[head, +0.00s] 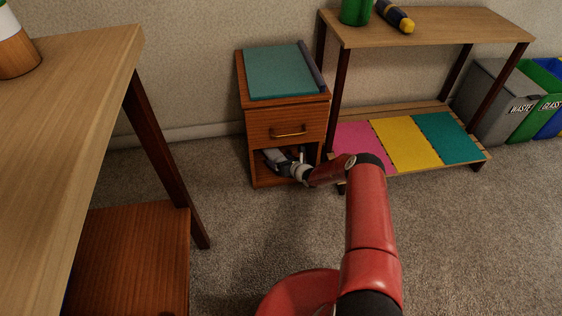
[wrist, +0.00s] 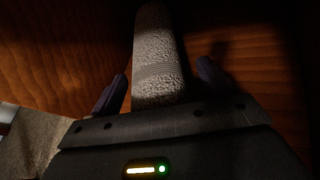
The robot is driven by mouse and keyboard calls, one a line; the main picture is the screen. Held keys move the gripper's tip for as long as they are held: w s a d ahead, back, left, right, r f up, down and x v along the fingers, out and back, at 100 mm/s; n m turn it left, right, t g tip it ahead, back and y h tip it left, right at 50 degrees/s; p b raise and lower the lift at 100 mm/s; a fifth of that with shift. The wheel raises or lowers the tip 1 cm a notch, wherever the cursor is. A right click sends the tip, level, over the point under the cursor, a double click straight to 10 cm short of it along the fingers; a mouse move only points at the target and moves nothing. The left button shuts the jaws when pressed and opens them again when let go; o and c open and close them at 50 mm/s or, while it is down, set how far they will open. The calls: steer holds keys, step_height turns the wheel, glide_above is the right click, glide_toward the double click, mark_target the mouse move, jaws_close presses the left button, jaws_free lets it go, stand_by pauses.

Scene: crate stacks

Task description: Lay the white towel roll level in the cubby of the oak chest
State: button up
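The oak chest (head: 288,122) stands against the wall, with a drawer above an open cubby (head: 262,178). My gripper (head: 283,158) reaches into this cubby from the front. In the wrist view, the white towel roll (wrist: 158,55) lies lengthwise between the two fingers of my gripper (wrist: 162,70), on or against the reddish wood. A narrow dark gap shows between the roll and each finger, so the gripper looks open around it. The roll's near end is hidden by the gripper body. In the head view I cannot tell the roll apart from the gripper in the shaded cubby.
A teal board and a dark grey bar (head: 311,66) lie on the chest top. A shelf table (head: 440,28) with coloured panels stands close on the right, bins (head: 488,100) beyond it. A wooden table (head: 70,90) is at left. Carpet is clear in front.

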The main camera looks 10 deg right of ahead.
steer(key=shift+o, duration=0.2)
steer(key=shift+s+d+r+p, duration=0.1)
steer(key=shift+r+p, duration=0.25)
steer(key=p+v, duration=0.2)
steer(key=v, duration=0.9)
steer(key=shift+s+p, duration=0.35)
steer(key=shift+d, duration=0.2)
